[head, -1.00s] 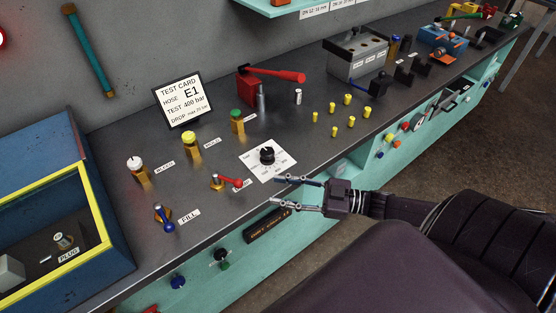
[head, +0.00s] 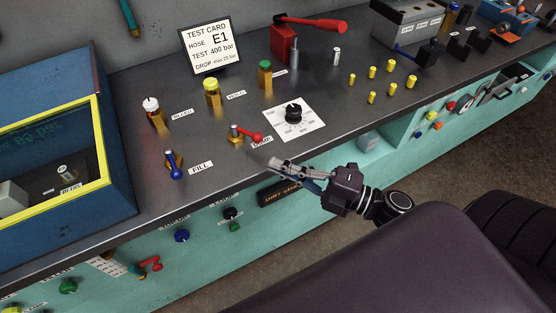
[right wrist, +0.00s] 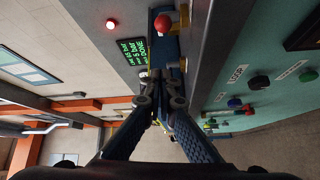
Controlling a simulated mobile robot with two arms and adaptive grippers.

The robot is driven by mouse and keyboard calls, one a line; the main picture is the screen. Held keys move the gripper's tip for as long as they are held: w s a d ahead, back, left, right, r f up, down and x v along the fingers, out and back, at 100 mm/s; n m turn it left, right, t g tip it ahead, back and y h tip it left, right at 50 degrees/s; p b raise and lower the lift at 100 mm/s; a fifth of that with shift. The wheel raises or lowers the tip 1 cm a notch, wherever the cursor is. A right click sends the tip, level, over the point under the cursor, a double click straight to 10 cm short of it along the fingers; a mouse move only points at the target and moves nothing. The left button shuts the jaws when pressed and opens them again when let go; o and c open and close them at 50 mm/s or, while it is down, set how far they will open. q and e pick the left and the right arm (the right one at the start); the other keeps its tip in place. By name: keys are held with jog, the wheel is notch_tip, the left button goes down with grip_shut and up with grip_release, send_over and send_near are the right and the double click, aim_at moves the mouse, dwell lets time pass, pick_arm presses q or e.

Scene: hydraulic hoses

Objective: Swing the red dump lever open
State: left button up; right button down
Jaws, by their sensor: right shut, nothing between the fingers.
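The red dump lever (head: 250,136) sits on a brass valve on the bench top, its red arm pointing right beside a partly covered label. My right gripper (head: 272,163) is at the bench's front edge, below and slightly right of the lever's red end. Its fingers are together with nothing between them, and it appears apart from the lever. In the right wrist view the closed fingertips (right wrist: 160,88) show, with a round red knob (right wrist: 163,23) beyond them, probably the lever's end. My left gripper is not in view.
The blue fill lever (head: 174,168) stands left of the dump lever. A black dial (head: 293,114) on a white plate is right of it. Yellow-capped (head: 212,92) and green-capped (head: 265,74) valves stand behind. A blue box (head: 122,175) with a yellow frame is at left.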

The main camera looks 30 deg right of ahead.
jog(key=p+x, duration=0.1)
jog(key=x, duration=0.3)
jog(key=p+x, duration=0.1)
jog(key=x, duration=0.3)
jog(key=shift+w+a+r, duration=0.1)
jog(key=shift+w+r, duration=0.1)
jog(key=shift+r, duration=0.05)
jog(key=d, duration=0.1)
jog(key=w+d+f, duration=0.1)
jog(key=d, duration=0.1)
jog(key=shift+w, duration=0.1)
jog(key=shift+d+f, duration=0.1)
jog(key=shift+d, duration=0.2)
jog(key=shift+w, duration=0.1)
